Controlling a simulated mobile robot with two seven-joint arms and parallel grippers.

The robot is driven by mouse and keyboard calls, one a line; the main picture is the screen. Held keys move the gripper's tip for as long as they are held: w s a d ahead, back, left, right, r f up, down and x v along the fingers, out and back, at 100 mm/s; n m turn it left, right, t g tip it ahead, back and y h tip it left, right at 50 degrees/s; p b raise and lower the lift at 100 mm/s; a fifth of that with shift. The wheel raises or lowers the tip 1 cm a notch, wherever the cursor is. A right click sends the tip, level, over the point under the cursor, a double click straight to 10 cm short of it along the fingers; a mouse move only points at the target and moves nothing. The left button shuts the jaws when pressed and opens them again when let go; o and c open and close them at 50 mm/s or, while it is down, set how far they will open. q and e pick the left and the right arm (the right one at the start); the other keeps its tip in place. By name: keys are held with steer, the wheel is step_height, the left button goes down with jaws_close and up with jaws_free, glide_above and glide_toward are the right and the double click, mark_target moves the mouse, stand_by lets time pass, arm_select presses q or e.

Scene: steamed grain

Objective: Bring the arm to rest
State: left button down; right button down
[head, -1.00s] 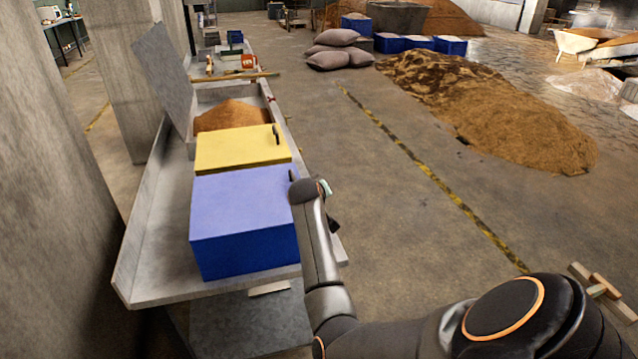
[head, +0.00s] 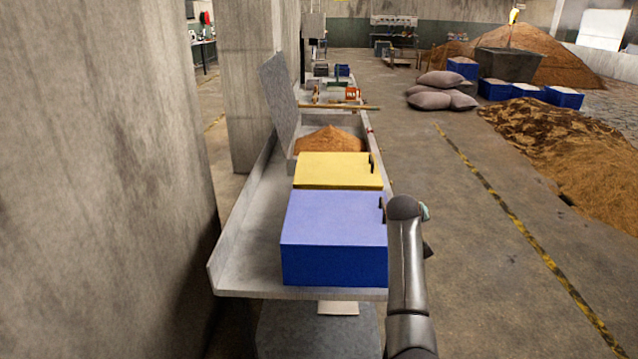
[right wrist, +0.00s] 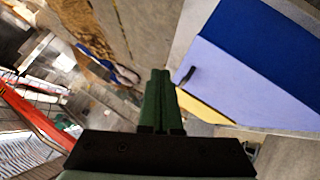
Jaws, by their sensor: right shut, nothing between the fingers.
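My right arm (head: 407,265) rises from the bottom of the head view, just right of the blue box (head: 335,255). The head view does not show its fingers clearly. In the right wrist view, my right gripper (right wrist: 160,73) shows its two green fingers together, with nothing between them. The blue box (right wrist: 225,65) is to the right of the fingers there, with its dark handle (right wrist: 187,76) near them. I cannot tell the exact gap. My left gripper is in neither view.
The blue box and a yellow box (head: 335,171) stand on a grey trough bench (head: 243,248). Behind them is a bin of brown grain (head: 332,140) with its lid (head: 280,103) raised. A concrete wall (head: 100,180) is on the left. Floor (head: 480,300) is open on the right.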

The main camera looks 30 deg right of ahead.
steer(key=s+a+f+n+t+y, duration=0.25)
steer(key=s+a+f, duration=0.25)
steer(key=a+f, duration=0.5)
steer(key=s+a+f+n+t+y, duration=0.25)
steer(key=s+a+f, duration=0.25)
steer(key=a+f, duration=0.5)
steer(key=s+a+f+y, duration=0.2)
steer(key=s+a+y, duration=0.1)
steer(key=s+a, duration=0.6)
steer(key=s+a+f+g+y, duration=0.1)
steer(key=s+a+f+y, duration=0.2)
steer(key=s+a, duration=0.6)
steer(key=shift+n, duration=0.3)
